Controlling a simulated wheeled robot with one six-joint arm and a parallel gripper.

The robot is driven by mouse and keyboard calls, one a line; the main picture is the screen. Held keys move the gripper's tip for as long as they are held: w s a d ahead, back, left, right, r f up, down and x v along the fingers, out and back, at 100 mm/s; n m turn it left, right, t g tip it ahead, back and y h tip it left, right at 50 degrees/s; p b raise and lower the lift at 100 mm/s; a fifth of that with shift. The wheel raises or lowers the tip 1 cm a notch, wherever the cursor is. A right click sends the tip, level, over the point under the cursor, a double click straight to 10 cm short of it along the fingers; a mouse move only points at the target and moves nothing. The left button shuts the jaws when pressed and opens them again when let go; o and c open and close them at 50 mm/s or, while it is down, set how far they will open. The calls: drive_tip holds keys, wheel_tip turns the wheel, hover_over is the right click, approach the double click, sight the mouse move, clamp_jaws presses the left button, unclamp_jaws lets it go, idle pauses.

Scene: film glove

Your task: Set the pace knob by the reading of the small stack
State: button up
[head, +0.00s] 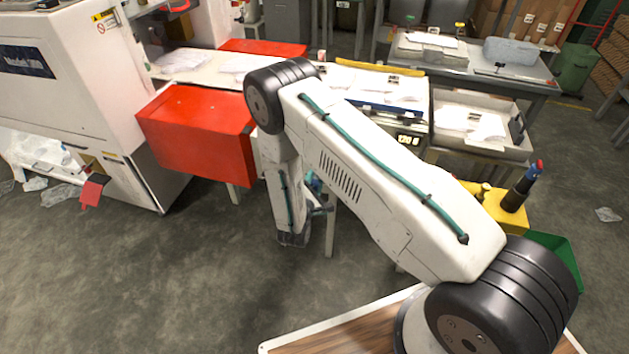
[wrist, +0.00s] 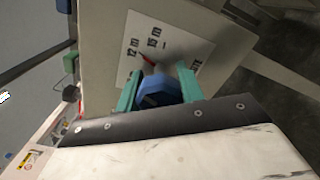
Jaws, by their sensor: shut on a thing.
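In the wrist view, my gripper (wrist: 158,84) has its teal fingers on either side of the blue pace knob (wrist: 157,93) and is shut on it. A red pointer (wrist: 149,60) shows above the knob, near printed marks that look like "12 m" and "15 m" on a white label plate (wrist: 185,38). In the head view my gripper (head: 318,190) is low by the table, and the knob is hidden. A scale (head: 390,111) on the table has white film on it. Its display (head: 408,140) is too small to read. I cannot tell which pile is the small stack.
A red cover (head: 195,130) and a large white machine (head: 75,70) stand at the left. A grey tray (head: 480,148) with white film is right of the scale. A yellow block (head: 505,215) and a green bin (head: 555,255) are near my arm.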

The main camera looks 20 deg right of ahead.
drive_tip(key=o, duration=1)
drive_tip(key=shift+a, duration=0.15)
drive_tip(key=shift+s, duration=0.1)
drive_tip(key=v, duration=0.7)
drive_tip(key=shift+s+a, duration=0.15)
drive_tip(key=shift+s, duration=0.1)
